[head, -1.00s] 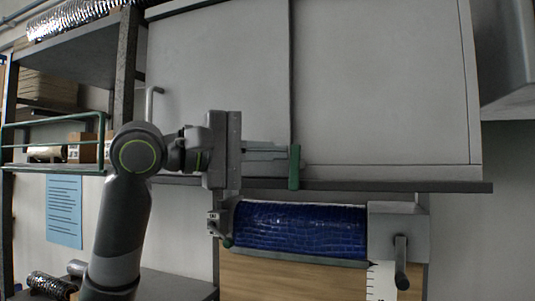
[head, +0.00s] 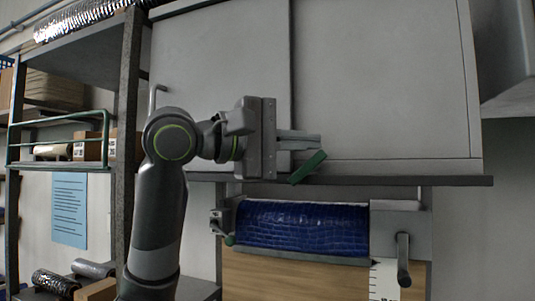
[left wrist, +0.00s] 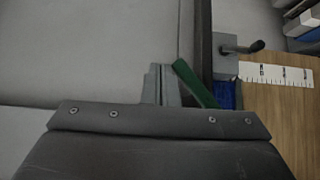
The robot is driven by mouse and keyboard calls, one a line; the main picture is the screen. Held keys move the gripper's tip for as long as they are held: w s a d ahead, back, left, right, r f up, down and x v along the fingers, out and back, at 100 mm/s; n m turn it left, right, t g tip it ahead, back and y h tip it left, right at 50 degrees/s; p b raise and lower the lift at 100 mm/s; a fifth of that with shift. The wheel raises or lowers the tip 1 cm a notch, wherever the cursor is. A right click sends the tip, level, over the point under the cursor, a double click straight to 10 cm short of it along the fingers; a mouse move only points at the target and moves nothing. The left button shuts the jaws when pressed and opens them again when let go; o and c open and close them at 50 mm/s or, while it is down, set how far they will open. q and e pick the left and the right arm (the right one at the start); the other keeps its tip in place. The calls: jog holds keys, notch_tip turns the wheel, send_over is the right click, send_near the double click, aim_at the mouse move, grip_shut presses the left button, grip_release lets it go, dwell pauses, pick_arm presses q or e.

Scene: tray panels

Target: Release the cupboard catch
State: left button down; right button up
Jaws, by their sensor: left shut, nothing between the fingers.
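The cupboard (head: 390,80) is a light grey box with two door panels and a dark gap between them. The catch is a green bar (head: 308,167) at the cupboard's lower edge, just right of the gap, tilted with its upper end to the right. My left gripper (head: 316,140) is shut and empty, its fingers pointing right just above the bar. In the left wrist view the fingers (left wrist: 161,84) lie close beside the slanted green bar (left wrist: 195,84); I cannot tell if they touch. My right gripper is not in view.
Below the cupboard is a blue roller (head: 302,229) with a grey crank handle (head: 402,260) at its right. A dark shelf rack (head: 128,130) with a green rail (head: 60,119) stands at the left.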

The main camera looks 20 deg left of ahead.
aim_at(322, 153)
pick_arm(q)
jog(key=shift+d+f+m+g+y, duration=0.35)
jog(key=shift+d+f+m+y, duration=0.2)
jog(key=shift+d, duration=0.2)
jog(key=shift+d+f+m+g+y, duration=0.35)
jog(key=shift+d+f+m+y, duration=0.15)
jog(key=shift+d, duration=0.2)
jog(key=shift+r, duration=0.1)
dwell(0.4)
